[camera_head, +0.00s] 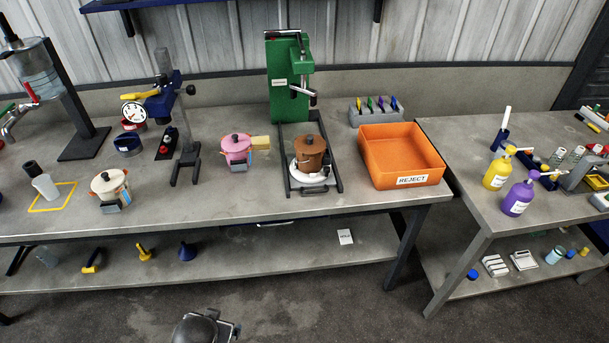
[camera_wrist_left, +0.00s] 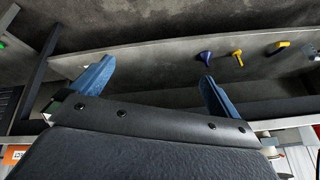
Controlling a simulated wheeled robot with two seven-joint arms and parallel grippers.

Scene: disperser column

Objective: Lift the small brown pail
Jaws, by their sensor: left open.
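The small brown pail (camera_head: 310,148) has a dark brown lid with a knob. It stands upright on a round white base (camera_head: 308,176) in the dark frame of the green disperser stand (camera_head: 283,83), in the head view. My left gripper (camera_wrist_left: 157,73) shows in the left wrist view with its two blue fingers wide apart and nothing between them. The pail is not seen in that view. In the head view only a dark part of my own body shows at the bottom edge, well away from the pail. My right gripper is not in view.
A pink pot (camera_head: 235,150) stands left of the pail and a cream pot (camera_head: 109,185) farther left. An orange reject bin (camera_head: 400,153) is to the right. A grey holder (camera_head: 375,117) with coloured tools sits behind the bin. The bench front between the pots is clear.

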